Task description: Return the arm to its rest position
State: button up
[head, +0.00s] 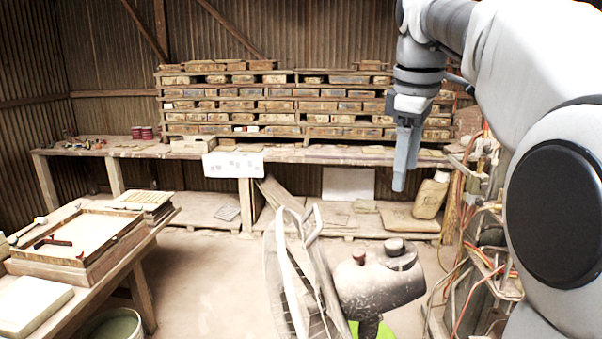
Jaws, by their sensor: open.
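My arm comes in from the upper right of the head view, and its wrist hangs down near the top right. My gripper (399,184) points downward in the air, in front of the back workbench (300,154). It appears side-on, so the gap between its fingers is hard to see. Nothing shows between or below the fingertips, and it touches nothing that I can see.
A dusty fan (375,285) stands below my gripper. Cables and pipes (478,270) run along the right, near my arm. A wooden table (150,245) with a framed tray (128,237) is at the left. The floor (205,270) between is clear.

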jog(key=s+a+f+m+t+b, duration=0.1)
jog(key=s+a+f+m, duration=0.3)
jog(key=s+f, duration=0.6)
jog(key=s+a+f+m+t+b, duration=0.2)
jog(key=s+a+f+m, duration=0.2)
jog(key=s+f, duration=0.6)
notch_tip(320, 180, down, 3)
jog(key=shift+m+y, duration=0.4)
jog(key=shift+m, duration=0.7)
jog(key=shift+s, duration=0.1)
